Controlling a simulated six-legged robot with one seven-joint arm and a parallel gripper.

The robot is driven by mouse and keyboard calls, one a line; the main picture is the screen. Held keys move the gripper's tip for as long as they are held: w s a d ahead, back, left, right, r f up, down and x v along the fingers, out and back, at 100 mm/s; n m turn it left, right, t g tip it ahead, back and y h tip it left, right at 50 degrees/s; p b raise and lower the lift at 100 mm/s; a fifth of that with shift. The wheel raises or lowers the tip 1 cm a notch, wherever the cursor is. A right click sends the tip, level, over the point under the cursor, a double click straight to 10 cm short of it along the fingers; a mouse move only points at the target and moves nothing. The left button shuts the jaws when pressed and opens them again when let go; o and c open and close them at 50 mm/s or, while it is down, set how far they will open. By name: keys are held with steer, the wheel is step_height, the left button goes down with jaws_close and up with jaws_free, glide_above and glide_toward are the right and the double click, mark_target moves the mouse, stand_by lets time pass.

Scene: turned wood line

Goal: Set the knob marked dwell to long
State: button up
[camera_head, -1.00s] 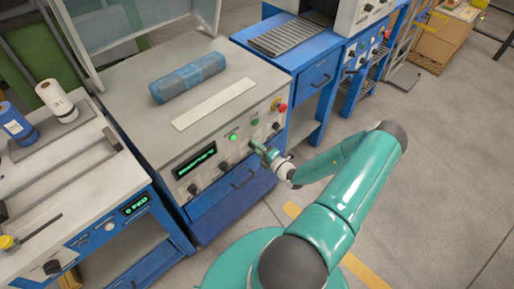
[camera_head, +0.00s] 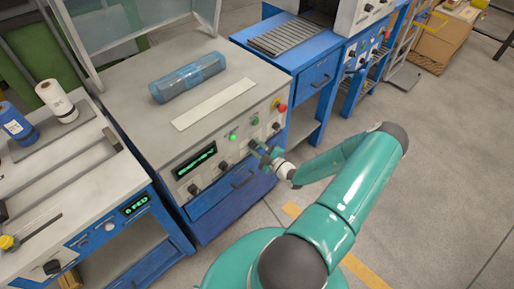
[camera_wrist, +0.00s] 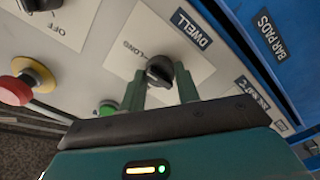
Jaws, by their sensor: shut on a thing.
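The dwell knob (camera_wrist: 159,70) is a dark knob on a white plate in the wrist view. Its DWELL label (camera_wrist: 191,28) is at the upper right and the word LONG (camera_wrist: 128,48) at its left. My gripper (camera_wrist: 160,88) is shut on this knob, with one green finger on each side. The fingers hide part of the knob, and I cannot tell exactly where it points. In the head view my gripper (camera_head: 263,153) is at the front panel of the grey-topped machine (camera_head: 125,85), hiding the knob there.
A red stop button (camera_wrist: 15,90) and a green button (camera_wrist: 107,108) sit close to my gripper. Another dark knob (camera_wrist: 40,4) is near an OFF label. A lit green display (camera_head: 194,160) is farther left. A blue wrapped bundle (camera_head: 187,78) lies on top.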

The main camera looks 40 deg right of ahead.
stand_by(0.4)
steer(key=o, duration=1)
steer(key=shift+s, duration=0.1)
steer(key=s, duration=1.3)
steer(key=shift+s+d, duration=0.2)
steer(key=shift+s, duration=0.15)
steer(key=w+a+r+n+g+y, duration=0.35)
steer(key=a+r+n+g, duration=0.5)
steer(key=n, duration=0.75)
steer(key=w+a+r+n+g+y, duration=0.3)
steer(key=a+r+n+g+y, duration=0.45)
steer(key=r+n, duration=0.75)
steer(key=s+a+r+n+t+h, duration=0.1)
steer(key=s+a+r+n+h, duration=0.2)
steer(key=n, duration=0.7)
steer(key=s+a+r+n+t+h, duration=0.1)
steer(key=s+a+r+n+h, duration=0.2)
steer(key=a+r+n, duration=0.4)
steer(key=s+a+r+n+t+h, duration=0.1)
steer(key=s+a+r+n+h, duration=0.2)
steer(key=r+n, duration=0.7)
steer(key=shift+a+r+n+t+h, duration=0.2)
steer(key=shift+a+n+t+h, duration=0.1)
steer(key=shift+a+n+h, duration=1.2)
